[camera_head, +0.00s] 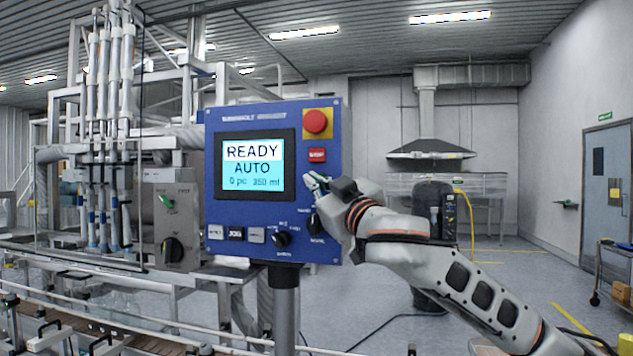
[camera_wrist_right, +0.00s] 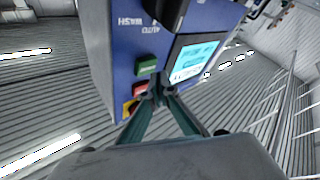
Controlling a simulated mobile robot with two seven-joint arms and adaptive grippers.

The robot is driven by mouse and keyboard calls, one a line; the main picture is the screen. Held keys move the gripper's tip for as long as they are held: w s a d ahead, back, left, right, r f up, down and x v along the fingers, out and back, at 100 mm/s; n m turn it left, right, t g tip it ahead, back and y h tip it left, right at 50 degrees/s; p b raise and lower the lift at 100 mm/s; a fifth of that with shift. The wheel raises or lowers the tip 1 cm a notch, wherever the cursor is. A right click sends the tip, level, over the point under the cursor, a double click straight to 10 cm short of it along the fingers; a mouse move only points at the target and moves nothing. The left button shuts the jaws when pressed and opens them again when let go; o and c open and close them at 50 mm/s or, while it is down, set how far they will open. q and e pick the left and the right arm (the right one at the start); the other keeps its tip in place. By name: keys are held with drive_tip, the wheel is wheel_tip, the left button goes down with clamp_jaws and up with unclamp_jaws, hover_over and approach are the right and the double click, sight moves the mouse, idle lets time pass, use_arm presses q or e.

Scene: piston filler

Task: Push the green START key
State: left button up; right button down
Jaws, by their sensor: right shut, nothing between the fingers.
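The blue control panel (camera_head: 265,120) faces me with its lit screen (camera_head: 252,168) reading READY, AUTO. My right gripper (camera_head: 312,181) is shut and empty, in front of the panel's right part, just below the red key (camera_head: 317,155). The green START key (camera_wrist_right: 147,65) shows in the right wrist view, close to the fingertips (camera_wrist_right: 160,88) and slightly above them in that picture. In the head view the gripper hides this key. I cannot tell if the fingertips touch the panel. My left gripper is not in view.
A red emergency stop on a yellow plate (camera_head: 317,122) sits above the red key. A dark selector knob (camera_head: 282,239) and a row of small keys (camera_head: 235,233) lie along the panel's lower part. A grey box with a green switch (camera_head: 166,201) stands to the left.

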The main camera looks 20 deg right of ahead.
drive_tip(key=shift+w+d, duration=0.1)
drive_tip(key=shift+w+d, duration=0.15)
drive_tip(key=shift+w, duration=0.1)
